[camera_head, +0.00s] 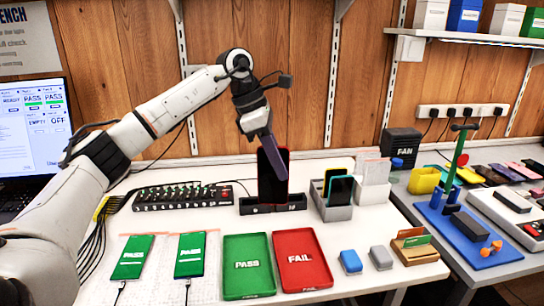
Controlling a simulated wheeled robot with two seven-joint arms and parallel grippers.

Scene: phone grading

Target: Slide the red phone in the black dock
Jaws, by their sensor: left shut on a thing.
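The red phone (265,184) stands upright in the middle of the bench, its dark screen facing me and its red edge showing. Its lower end is at the black dock (258,209), a low black block on the white bench. I cannot tell how deep the phone sits in it. My left gripper (271,152) comes down from above and is shut on the phone's upper part. Its finger slants across the screen and hides part of it. My right gripper is not in view.
A black multi-port hub (183,197) with cables lies left of the dock. A grey rack (333,211) holding phones stands close on the right. Green PASS (249,292) and red FAIL (303,283) trays lie in front. Two green-screen phones (132,258) lie front left.

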